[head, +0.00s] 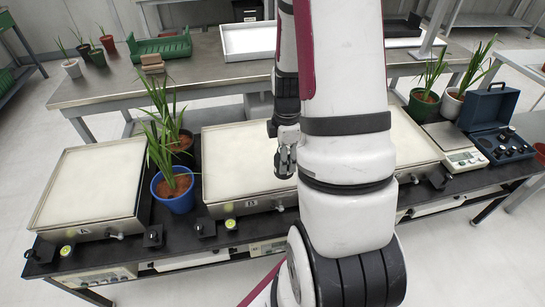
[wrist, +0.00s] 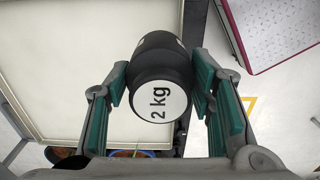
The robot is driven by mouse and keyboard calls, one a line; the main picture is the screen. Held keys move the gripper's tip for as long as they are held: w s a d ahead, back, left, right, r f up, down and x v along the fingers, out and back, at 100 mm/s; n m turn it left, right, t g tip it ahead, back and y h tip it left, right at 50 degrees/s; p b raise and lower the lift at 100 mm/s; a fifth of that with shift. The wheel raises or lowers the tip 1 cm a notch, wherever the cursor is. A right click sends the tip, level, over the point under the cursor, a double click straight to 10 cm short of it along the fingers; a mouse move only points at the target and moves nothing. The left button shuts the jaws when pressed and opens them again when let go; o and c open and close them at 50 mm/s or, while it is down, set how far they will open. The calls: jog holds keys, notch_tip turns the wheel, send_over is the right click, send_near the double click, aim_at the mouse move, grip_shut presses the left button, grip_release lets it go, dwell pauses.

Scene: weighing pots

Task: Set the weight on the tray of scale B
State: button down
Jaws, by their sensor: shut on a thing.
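My gripper (head: 285,160) hangs over the middle tray in the head view. In the wrist view its green-padded fingers (wrist: 160,90) are shut on a black cylindrical weight (wrist: 155,60) marked "2 kg", whose labelled end faces the camera.
Scale A (head: 95,185) stands at the left with an empty tray. A plant in a blue pot (head: 174,200) and a dark-potted plant stand between the trays. Another tray (head: 410,140) lies right of my arm. A small balance (head: 455,145) and an open weight case (head: 495,105) are farther right.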

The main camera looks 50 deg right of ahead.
jog(key=shift+w+a+f+b, duration=0.2)
jog(key=shift+w+a+f, duration=0.65)
jog(key=shift+w, duration=1.4)
jog(key=shift+w+a+f+b, duration=0.25)
jog(key=shift+w+a+f, duration=0.55)
jog(key=shift+w, duration=1.4)
jog(key=shift+w+a+f+b, duration=0.2)
jog(key=shift+w+a+f, duration=0.65)
jog(key=shift+w, duration=1.4)
jog(key=shift+a+r, duration=0.1)
jog(key=shift+a, duration=0.05)
jog(key=c, duration=1.2)
grip_release()
jog(key=shift+s, duration=0.1)
jog(key=o, duration=0.5)
jog(key=shift+c, duration=0.2)
